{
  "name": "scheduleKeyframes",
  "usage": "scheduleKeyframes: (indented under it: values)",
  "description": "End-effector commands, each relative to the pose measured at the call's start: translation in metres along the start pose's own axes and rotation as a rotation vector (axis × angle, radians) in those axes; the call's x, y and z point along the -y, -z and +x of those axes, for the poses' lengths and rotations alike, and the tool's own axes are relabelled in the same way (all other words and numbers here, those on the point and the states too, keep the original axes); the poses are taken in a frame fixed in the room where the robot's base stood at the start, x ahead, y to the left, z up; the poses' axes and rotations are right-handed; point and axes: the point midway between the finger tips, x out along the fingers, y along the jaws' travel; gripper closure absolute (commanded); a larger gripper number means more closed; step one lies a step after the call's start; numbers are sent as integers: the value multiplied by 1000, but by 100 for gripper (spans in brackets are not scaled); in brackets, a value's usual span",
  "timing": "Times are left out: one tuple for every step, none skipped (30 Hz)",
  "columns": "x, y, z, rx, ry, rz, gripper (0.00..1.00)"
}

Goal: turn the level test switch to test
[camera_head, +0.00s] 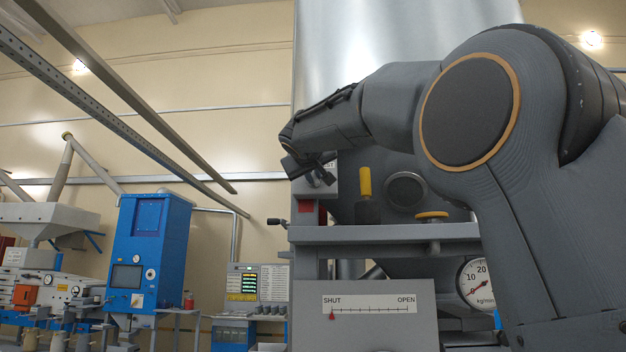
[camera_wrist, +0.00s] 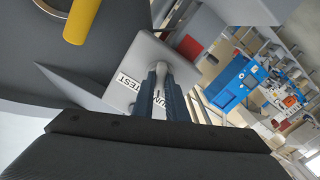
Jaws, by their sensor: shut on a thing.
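The level test switch is a grey plate (camera_wrist: 140,58) with a pale grey lever (camera_wrist: 172,57), seen in the wrist view. Labels on the plate read TEST (camera_wrist: 127,82) and, partly covered by a finger, RUN. My gripper (camera_wrist: 164,88) is shut on the lever, its two dark fingers over the plate. I cannot tell which label the lever points to. In the head view my gripper (camera_head: 318,172) is small and dark, in front of the plate, which it largely hides.
A red block (camera_head: 307,206) sits just below. A SHUT–OPEN scale panel (camera_head: 368,305) and a gauge (camera_head: 477,283) are below. A blue cabinet (camera_head: 148,250) stands far left.

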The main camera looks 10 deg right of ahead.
Motion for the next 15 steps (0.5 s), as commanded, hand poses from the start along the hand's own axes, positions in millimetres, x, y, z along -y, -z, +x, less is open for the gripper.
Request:
scheduleKeyframes:
  values:
    - [2,-3,1,-1,-1,25,100]
    - [2,-3,1,-1,-1,42,100]
    - [2,-3,1,-2,0,69,100]
    - [3,-4,1,-2,0,90,100]
    - [3,-4,2,-2,0,112,100]
    - [3,-4,2,-2,0,144,100]
    - [3,-4,2,-2,0,170,100]
    - [4,-4,2,-2,0,197,100]
    - [3,-4,2,-2,0,233,100]
    - [3,-5,2,-2,0,262,100]
    - [3,-4,2,-3,0,290,100]
    - [3,-4,2,-2,0,329,100]
    - [3,-4,2,-1,0,357,100]
    - [3,-4,2,-2,0,385,100]
    - [3,-4,2,-1,1,424,100]
